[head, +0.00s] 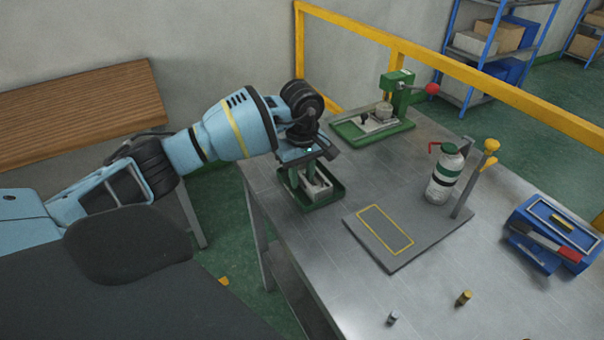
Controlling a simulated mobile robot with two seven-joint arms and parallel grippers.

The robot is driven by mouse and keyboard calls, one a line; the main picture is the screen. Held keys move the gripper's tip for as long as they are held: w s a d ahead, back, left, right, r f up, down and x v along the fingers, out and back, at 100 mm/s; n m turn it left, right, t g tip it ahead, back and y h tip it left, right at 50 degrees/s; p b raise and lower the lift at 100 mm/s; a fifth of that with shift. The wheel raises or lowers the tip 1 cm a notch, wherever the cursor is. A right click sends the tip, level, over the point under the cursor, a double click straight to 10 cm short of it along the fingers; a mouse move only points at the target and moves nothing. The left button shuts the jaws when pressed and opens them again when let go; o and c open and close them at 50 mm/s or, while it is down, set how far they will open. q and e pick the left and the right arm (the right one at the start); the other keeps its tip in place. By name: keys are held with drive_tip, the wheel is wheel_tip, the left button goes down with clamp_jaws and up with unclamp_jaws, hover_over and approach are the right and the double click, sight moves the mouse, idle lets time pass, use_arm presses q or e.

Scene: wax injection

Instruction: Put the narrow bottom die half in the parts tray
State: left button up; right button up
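A small green tray (327,201), which looks like the parts tray, sits at the table's far left edge. A grey metal piece (318,189), which may be the narrow bottom die half, shows low inside it, partly hidden by my gripper. My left gripper (304,185) points down over the tray, its green fingers apart and reaching down to the grey piece. I cannot tell whether the fingers press on the piece or only stand beside it. My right gripper is not in view.
A green press (397,97) with a red-knobbed lever stands behind the tray. Two small cylinders, one grey (392,318), one brass (463,298), stand in front.

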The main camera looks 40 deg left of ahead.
sight(302, 177)
use_arm(q)
wheel_tip(302, 177, up, 12)
drive_tip(key=shift+r, duration=0.15)
idle(0.6)
idle(0.5)
